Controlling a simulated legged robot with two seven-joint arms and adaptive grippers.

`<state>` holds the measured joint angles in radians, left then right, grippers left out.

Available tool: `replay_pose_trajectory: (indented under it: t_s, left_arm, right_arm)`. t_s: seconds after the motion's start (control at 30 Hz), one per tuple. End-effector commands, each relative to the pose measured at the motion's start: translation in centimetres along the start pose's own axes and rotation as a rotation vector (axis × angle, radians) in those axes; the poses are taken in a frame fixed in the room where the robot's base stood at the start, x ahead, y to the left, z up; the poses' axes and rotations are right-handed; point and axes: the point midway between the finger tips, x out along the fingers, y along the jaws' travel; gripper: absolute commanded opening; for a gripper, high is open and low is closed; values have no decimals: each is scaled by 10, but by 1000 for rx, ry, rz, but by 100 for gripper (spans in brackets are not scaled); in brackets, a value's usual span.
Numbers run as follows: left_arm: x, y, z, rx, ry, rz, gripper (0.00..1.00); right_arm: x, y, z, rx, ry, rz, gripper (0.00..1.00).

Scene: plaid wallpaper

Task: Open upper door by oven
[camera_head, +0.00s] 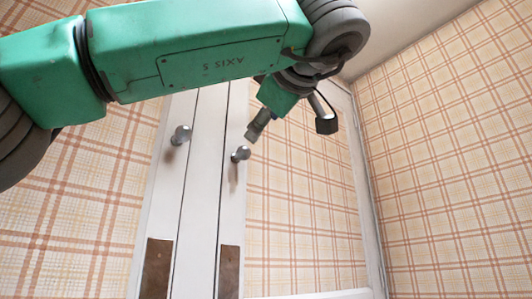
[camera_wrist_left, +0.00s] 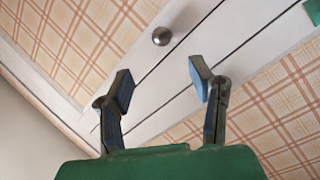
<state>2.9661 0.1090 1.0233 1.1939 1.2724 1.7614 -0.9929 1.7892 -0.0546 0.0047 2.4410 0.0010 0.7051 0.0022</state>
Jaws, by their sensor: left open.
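A white cabinet front shows two upright doors side by side with plaid wallpaper around and within them. The right door (camera_head: 232,205) has a round metal knob (camera_head: 241,153); the left door (camera_head: 175,190) has another (camera_head: 181,134). My left gripper (camera_head: 289,128) is open and empty, to the right of the right knob, with one fingertip appearing close to it. In the left wrist view, the open fingers (camera_wrist_left: 161,83) are spread, and one round knob (camera_wrist_left: 162,36) shows beyond the gap between them. No contact is visible. No oven is in view. My right gripper is not in view.
Brown metal plates (camera_head: 156,268) (camera_head: 229,272) sit low on the door frames. A plaid wall (camera_head: 450,170) stands on the right, meeting a pale ceiling (camera_head: 400,35). My green left arm covers the top left and hides the doors' upper part.

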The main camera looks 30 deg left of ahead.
Motion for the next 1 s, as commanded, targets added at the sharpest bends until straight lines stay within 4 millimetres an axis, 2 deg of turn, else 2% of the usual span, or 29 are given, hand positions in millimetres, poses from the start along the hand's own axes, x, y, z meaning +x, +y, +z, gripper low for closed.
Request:
replay_pose_trajectory:
  t_s: [0.17, 0.4, 0.6, 0.8, 1.0]
  left_arm:
    - [30, 1, -1, 1, 0, -4, 49]
    - [82, 0, 0, 0, -3, -4, 49]
    - [116, 1, 0, -2, -4, -2, 49]
    - [131, 0, 0, -2, -3, 1, 49]
    - [133, 0, 0, -2, -3, 1, 49]
  right_arm:
    - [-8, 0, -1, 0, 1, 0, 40]
    - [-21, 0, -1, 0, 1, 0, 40]
    - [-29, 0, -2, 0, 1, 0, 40]
    - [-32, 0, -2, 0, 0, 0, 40]
    - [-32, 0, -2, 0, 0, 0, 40]
